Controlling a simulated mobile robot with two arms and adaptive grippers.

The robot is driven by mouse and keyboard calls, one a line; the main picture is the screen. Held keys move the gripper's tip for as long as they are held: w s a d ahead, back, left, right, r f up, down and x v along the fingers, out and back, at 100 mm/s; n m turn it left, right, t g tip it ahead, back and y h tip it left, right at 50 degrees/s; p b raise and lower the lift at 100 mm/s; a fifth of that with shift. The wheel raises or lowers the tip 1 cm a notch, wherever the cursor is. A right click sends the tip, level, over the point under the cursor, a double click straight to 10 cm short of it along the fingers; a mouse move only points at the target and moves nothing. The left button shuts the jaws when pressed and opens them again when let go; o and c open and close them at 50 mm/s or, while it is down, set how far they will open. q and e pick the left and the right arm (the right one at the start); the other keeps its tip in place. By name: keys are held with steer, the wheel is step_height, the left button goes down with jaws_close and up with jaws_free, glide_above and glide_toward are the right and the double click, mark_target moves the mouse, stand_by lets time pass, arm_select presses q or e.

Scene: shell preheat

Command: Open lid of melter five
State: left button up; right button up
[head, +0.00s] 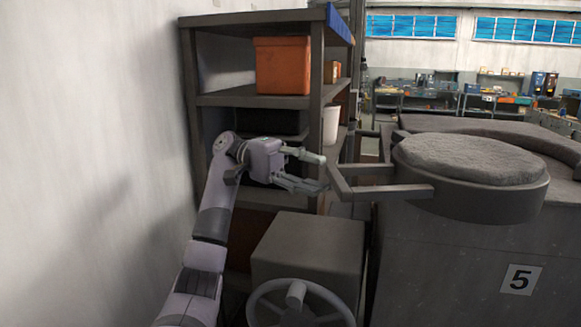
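Melter five (470,270) is the large dark grey block at the right, marked with a white "5" plate (520,279). Its round lid (500,198) sits on top at the near corner and looks closed, with a rough grey upper face. A fork-like handle frame (385,192) reaches left from the lid. My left gripper (325,173) comes in from the left, with its fingers apart and pointing right at the handle's left end. The fingertips are close to the handle end; whether they touch it I cannot tell. My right gripper is not in view.
A grey box with a handwheel (297,294) stands low, below my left gripper. A shelf rack (265,18) with an orange bin (283,65) stands behind the arm. A bare wall (90,150) bounds the left. Workbenches (430,95) are far back.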

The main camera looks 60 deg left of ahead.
arm_select(q)
steer(key=v, duration=0.6)
steer(key=shift+r, duration=0.1)
stand_by(0.5)
